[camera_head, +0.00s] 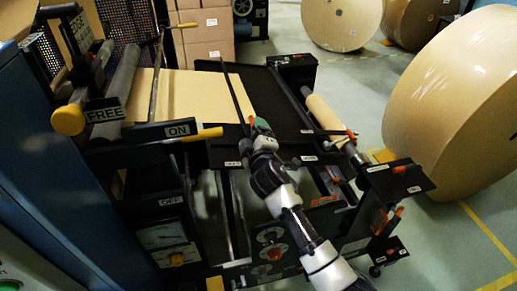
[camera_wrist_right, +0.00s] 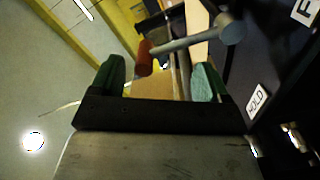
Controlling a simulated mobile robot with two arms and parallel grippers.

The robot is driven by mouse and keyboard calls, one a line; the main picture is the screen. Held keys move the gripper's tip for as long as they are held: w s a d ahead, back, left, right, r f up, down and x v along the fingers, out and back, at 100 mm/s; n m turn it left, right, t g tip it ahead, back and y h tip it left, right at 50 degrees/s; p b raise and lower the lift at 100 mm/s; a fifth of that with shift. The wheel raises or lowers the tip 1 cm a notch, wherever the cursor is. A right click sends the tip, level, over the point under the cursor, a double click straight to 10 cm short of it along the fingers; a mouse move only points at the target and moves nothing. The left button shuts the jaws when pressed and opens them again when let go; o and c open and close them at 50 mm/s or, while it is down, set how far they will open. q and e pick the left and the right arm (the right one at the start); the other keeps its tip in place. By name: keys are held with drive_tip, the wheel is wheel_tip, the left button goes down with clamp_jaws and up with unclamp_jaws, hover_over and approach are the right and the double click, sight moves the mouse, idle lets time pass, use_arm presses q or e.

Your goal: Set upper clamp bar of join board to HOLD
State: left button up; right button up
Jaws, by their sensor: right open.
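The join board is the dark board (camera_head: 255,90) in the middle of the head view, with a brown paper sheet (camera_head: 190,97) beside it. My right gripper (camera_head: 259,124) is over its near edge, green fingertips uppermost. In the right wrist view the gripper (camera_wrist_right: 158,80) is open, with nothing gripped. A lever with a red grip (camera_wrist_right: 145,57) and grey shaft (camera_wrist_right: 185,42) shows beyond and between the fingers, apparently apart from them. A HOLD label (camera_wrist_right: 257,100) is right of the fingers. I cannot tell whether this lever moves the upper clamp bar.
A yellow-tipped lever (camera_head: 209,133) beside an ON label (camera_head: 178,130) is left of my gripper. A FREE label (camera_head: 104,113) is farther left. Red-handled levers and black plates (camera_head: 397,178) stand at right. Large kraft rolls (camera_head: 455,105) stand on the floor behind.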

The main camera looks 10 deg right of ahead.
drive_tip(key=s+b, duration=0.1)
drive_tip(key=s, duration=0.7)
drive_tip(key=shift+d, duration=0.15)
drive_tip(key=shift+f, duration=0.1)
drive_tip(key=s+d+f+m+g, duration=0.1)
drive_tip(key=s+f+g, duration=0.25)
drive_tip(key=f, duration=0.95)
drive_tip(key=s+d+f+m+g+b, duration=0.15)
drive_tip(key=s+f, duration=0.35)
drive_tip(key=f, duration=0.7)
drive_tip(key=s+d+f+m+g, duration=0.15)
drive_tip(key=s+f+g, duration=0.25)
drive_tip(key=f, duration=0.9)
drive_tip(key=s+d+f+m+g, duration=0.2)
drive_tip(key=s+d+f+g, duration=0.1)
drive_tip(key=s+f, duration=1)
drive_tip(key=s+d+f+m+g, duration=0.2)
drive_tip(key=s+f, duration=0.1)
drive_tip(key=s, duration=0.9)
drive_tip(key=s+d+f+m+g, duration=0.2)
drive_tip(key=s+f+g, duration=0.1)
drive_tip(key=s, duration=0.8)
drive_tip(key=shift+s+d+f+h, duration=0.2)
drive_tip(key=shift+s+f+h, duration=0.15)
drive_tip(key=shift+f, duration=0.4)
